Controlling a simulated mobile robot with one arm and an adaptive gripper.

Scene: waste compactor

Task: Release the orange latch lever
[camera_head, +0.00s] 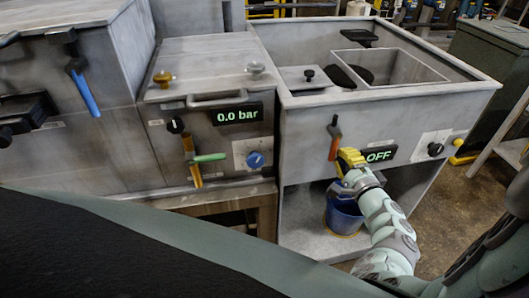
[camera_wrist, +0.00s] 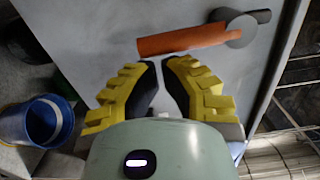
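The orange latch lever (camera_head: 335,143) hangs from a dark pivot on the front of the right-hand grey cabinet, left of the OFF display. In the wrist view the orange lever (camera_wrist: 182,39) lies across the top, with its round grey pivot (camera_wrist: 240,31) at its right end. My yellow gripper (camera_head: 349,157) is just below and right of the lever's lower end in the head view. In the wrist view my gripper (camera_wrist: 160,72) has its fingertips just short of the lever, with a narrow gap and nothing between them. Contact with the lever is not visible.
The OFF display (camera_head: 380,156) and a black knob (camera_head: 435,149) are beside my gripper. A blue bucket (camera_head: 343,217) stands below it. A blue-handled lever (camera_head: 86,93) is on the left cabinet.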

